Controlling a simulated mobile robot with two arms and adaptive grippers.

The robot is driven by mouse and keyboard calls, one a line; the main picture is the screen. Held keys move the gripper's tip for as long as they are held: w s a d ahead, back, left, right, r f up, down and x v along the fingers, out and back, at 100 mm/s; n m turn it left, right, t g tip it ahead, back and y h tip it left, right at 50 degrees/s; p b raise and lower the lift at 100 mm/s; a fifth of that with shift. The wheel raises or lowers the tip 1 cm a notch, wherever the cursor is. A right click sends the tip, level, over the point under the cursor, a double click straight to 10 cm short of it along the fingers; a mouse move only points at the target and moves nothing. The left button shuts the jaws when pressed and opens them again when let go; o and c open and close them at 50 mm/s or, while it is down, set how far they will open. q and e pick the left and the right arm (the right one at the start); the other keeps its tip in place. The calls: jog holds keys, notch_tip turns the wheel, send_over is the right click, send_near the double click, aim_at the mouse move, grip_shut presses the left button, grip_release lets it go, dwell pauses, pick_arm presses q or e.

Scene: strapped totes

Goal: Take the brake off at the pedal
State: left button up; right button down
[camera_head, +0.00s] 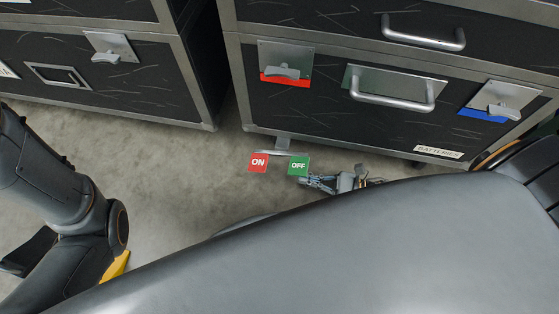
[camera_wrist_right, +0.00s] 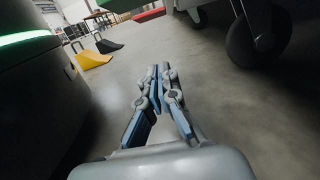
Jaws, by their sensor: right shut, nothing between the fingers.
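The brake pedal has two plates near the floor under the front case: a red ON plate (camera_head: 258,163) on the left and a green OFF plate (camera_head: 299,165) on the right. A metal stem (camera_head: 283,142) joins them to the case's lower edge. My right gripper (camera_head: 306,182) is low beside the OFF plate, at its lower right; I cannot tell if it touches the plate. In the right wrist view the right gripper (camera_wrist_right: 159,72) is shut and empty, with a red strip (camera_wrist_right: 149,15) beyond it. My left gripper is not in view.
The black case (camera_head: 340,115) above the pedal has red and blue latches and a BATTERIES label (camera_head: 438,152). Another black case (camera_head: 95,85) stands to the left. A caster wheel (camera_wrist_right: 258,45) shows in the right wrist view. Bare floor (camera_head: 170,165) lies left of the pedal.

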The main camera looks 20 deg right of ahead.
jog(key=shift+w+f, duration=0.1)
jog(key=shift+f, duration=0.1)
jog(key=shift+w, duration=0.1)
jog(key=shift+w+a, duration=0.1)
jog(key=shift+a, duration=0.1)
jog(key=b+x, duration=0.2)
jog(key=x, duration=0.7)
jog(key=shift+w+a+f, duration=0.15)
jog(key=shift+w+a, duration=0.05)
jog(key=shift+a, duration=0.1)
jog(key=r, duration=0.4)
jog(key=shift+w+a+p, duration=0.15)
jog(key=shift+a+p, duration=0.15)
